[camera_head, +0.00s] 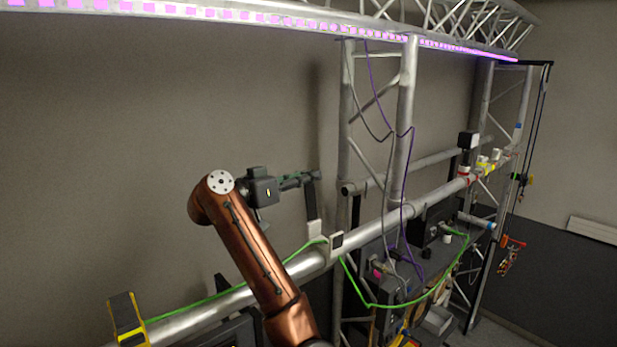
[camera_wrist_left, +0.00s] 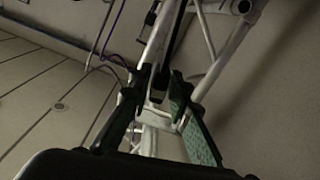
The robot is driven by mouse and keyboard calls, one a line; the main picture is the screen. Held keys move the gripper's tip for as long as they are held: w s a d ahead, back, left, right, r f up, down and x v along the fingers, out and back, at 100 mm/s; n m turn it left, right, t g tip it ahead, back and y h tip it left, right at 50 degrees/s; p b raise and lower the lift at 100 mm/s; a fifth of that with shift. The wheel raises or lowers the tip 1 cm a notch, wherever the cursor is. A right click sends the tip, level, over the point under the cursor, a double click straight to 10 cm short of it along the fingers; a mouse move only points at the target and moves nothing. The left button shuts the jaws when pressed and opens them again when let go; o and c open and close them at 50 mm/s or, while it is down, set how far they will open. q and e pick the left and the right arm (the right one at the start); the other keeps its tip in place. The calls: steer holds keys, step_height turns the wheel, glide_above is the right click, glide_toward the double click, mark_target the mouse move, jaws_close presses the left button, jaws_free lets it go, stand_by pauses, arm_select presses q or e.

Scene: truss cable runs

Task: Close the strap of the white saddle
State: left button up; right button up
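The white saddle (camera_head: 336,241) sits on the long silver pipe, with the green cable running through or beside it. Its strap (camera_head: 312,203) stands up, dark with a white lower part, so the saddle looks open. My left gripper (camera_head: 312,177) is at the upper end of the strap, coming in from the left. In the left wrist view, the two dark green fingers (camera_wrist_left: 162,88) are spread, with a dark bar, probably the strap, between them. Whether a finger touches it is unclear. My right gripper is not in view.
A yellow and black saddle (camera_head: 127,318) is on the pipe at lower left. The green cable (camera_head: 213,296) runs along the pipe and sags at right. Truss uprights (camera_head: 404,120) with hanging purple cables stand right of the white saddle. More coloured saddles (camera_head: 484,166) are far right.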

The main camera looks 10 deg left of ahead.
arm_select(q)
steer(key=shift+d+r, duration=0.1)
steer(key=shift+d, duration=0.05)
jaws_close()
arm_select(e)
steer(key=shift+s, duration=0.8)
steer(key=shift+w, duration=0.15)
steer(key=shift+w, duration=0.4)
